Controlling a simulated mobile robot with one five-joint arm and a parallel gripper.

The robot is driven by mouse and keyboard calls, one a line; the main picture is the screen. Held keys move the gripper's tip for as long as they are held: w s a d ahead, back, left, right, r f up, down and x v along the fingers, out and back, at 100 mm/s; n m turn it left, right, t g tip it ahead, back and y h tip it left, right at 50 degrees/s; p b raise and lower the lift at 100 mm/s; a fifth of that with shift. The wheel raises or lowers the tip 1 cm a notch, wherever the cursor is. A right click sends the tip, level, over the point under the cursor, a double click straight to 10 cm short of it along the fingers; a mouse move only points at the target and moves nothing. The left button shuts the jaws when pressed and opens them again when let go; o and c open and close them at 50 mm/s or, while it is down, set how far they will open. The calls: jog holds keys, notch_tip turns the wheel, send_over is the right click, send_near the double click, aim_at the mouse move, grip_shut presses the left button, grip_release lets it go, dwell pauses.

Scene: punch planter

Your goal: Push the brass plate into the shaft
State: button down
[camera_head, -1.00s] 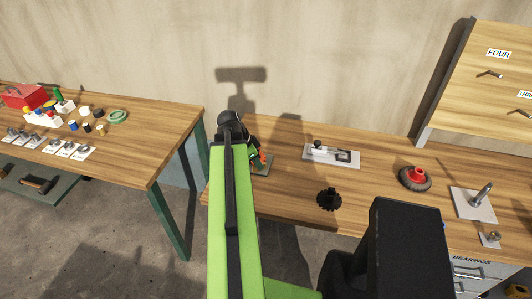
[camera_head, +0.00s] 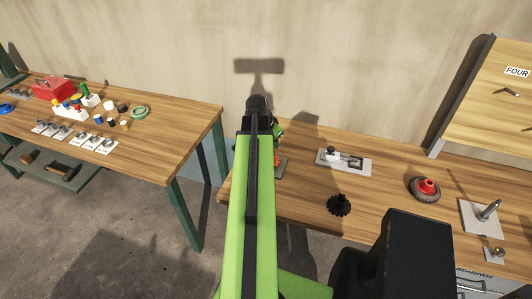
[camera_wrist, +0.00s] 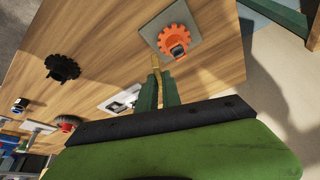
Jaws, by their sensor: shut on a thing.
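My gripper (camera_wrist: 158,92), with green fingers, is shut on a thin brass plate (camera_wrist: 156,66) that sticks out past the fingertips in the wrist view. Beyond its tip is an orange gear (camera_wrist: 165,38) on a grey base plate (camera_wrist: 187,20). In the head view my arm hides most of the gripper and part of the orange gear (camera_head: 282,162).
A black gear (camera_head: 339,205), a latch on a plate (camera_head: 343,160), a red-hubbed wheel (camera_head: 425,189) and a post on a plate (camera_head: 487,214) stand on the wooden bench (camera_head: 300,200). A second bench (camera_head: 165,140) with small parts and a red box (camera_head: 53,89) is at left.

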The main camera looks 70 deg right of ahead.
jog(key=shift+w+d+f+b, duration=0.75)
jog(key=shift+w+f+b, duration=0.25)
jog(key=shift+f+b, duration=0.55)
jog(key=shift+w+d+f+b, duration=0.7)
jog(key=shift+w+f+b, duration=0.4)
jog(key=shift+f, duration=0.6)
jog(key=shift+w+d+f+b, duration=0.75)
jog(key=shift+w+f+b, duration=0.1)
jog(key=shift+f+b, duration=0.75)
jog(key=c, duration=1.5)
grip_release()
jog(key=shift+c, duration=0.2)
